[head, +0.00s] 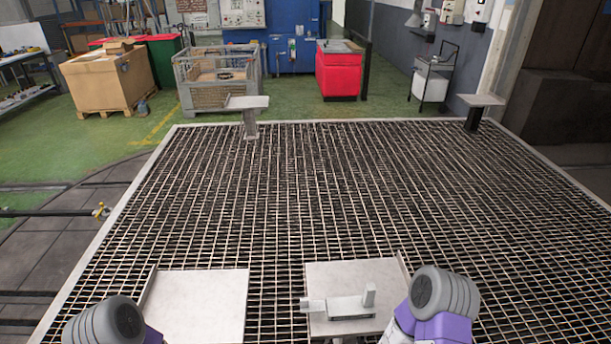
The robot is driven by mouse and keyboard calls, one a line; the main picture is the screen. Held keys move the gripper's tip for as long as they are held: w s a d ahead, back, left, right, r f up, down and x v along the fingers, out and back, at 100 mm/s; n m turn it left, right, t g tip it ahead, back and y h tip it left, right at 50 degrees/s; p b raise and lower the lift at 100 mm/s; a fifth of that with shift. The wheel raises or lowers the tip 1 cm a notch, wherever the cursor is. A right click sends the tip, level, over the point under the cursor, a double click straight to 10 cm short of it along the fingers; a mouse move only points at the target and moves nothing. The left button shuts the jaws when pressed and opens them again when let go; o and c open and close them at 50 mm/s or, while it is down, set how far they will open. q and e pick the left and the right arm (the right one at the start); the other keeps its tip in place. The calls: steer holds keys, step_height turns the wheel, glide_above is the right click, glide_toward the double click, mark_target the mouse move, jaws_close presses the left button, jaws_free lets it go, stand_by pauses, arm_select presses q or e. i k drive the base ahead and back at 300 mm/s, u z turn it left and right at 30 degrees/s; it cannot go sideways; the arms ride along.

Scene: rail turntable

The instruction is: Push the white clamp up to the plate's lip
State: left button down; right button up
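The white clamp (345,306) is a pale grey-white piece with a long base, a block at its left end and a short upright post at its right. It lies on the right pale plate (350,271), with its left end at about the plate's left edge. That plate has a raised lip (404,265) along its right side, and a gap shows between clamp and lip. My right arm stands over the plate's right side and hides part of the lip. Neither gripper shows; only purple and grey arm parts appear at the bottom left and right.
A second, bare plate (200,306) with a lip on its left side lies left of the clamp's plate. Both rest on a wide metal grating (290,200). Two small pedestals (247,103) (480,101) stand at its far edge. The middle of the grating is clear.

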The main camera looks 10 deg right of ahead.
mark_target(350, 307)
steer(key=z, duration=0.75)
steer(key=k, duration=1)
steer(key=u, duration=0.75)
steer(key=i, duration=0.95)
